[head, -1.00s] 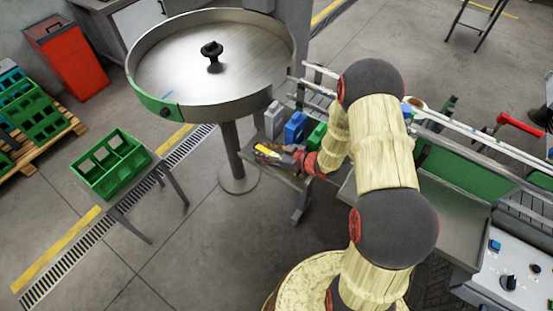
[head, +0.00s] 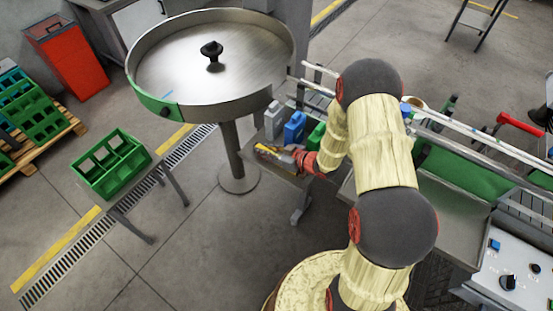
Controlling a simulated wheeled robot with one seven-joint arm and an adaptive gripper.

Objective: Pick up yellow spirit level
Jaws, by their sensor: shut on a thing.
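The yellow spirit level (head: 267,150) is a small yellow and dark bar at the left end of the small side table (head: 252,157), below the round steel turntable. My gripper (head: 288,158) reaches in from the right and is shut on the spirit level. The fingers are small here and partly blend with the level. I cannot tell whether the level still touches the table top.
Grey (head: 273,120), blue (head: 295,127) and green (head: 316,137) containers stand close behind my gripper. The large round turntable (head: 205,60) is behind left. A green crate (head: 112,163) stands on a stand at left. Open floor lies in front.

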